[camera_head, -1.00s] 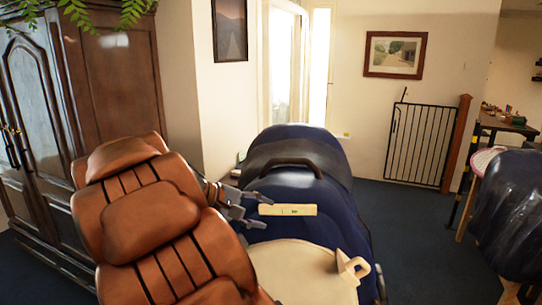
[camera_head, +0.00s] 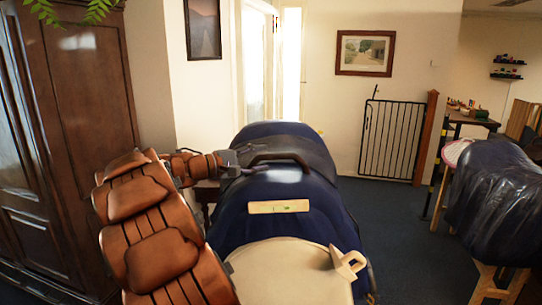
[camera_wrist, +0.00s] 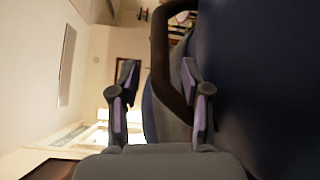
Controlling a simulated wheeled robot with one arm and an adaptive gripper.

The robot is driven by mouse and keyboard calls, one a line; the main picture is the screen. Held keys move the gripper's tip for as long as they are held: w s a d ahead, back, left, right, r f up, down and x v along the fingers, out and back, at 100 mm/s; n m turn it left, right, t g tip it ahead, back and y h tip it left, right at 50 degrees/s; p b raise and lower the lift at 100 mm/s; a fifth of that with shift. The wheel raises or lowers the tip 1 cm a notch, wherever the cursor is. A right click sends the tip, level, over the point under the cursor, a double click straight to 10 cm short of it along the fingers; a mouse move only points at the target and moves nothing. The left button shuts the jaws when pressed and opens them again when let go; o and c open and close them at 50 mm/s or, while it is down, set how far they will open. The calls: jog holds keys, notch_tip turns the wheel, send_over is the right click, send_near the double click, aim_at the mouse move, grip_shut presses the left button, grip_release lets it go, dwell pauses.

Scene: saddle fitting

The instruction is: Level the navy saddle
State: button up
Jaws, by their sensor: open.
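The navy saddle (camera_head: 232,208) sits in the middle of the head view, with a dark grey band across its far part. A dark arched handle (camera_head: 280,157) rises from that band. A pale bar with a small green mark (camera_head: 279,206) lies across the saddle nearer to me, looking slightly tilted. My gripper (camera_head: 243,168) is beside the handle's left end. In the wrist view my gripper (camera_wrist: 160,72) is open, and the dark handle (camera_wrist: 163,50) shows between its fingers. I cannot tell whether the fingers reach around it. The saddle's far underside is hidden.
A cream panel with a lug (camera_head: 290,270) is at the near end of the saddle. A dark wooden cabinet (camera_head: 75,140) stands close on the left. A dark covered form on a wooden stand (camera_head: 495,205) is at right. Carpet between them is clear.

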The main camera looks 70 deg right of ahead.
jog(key=shift+p+x, duration=0.4)
jog(key=shift+x, duration=1.6)
grip_shut()
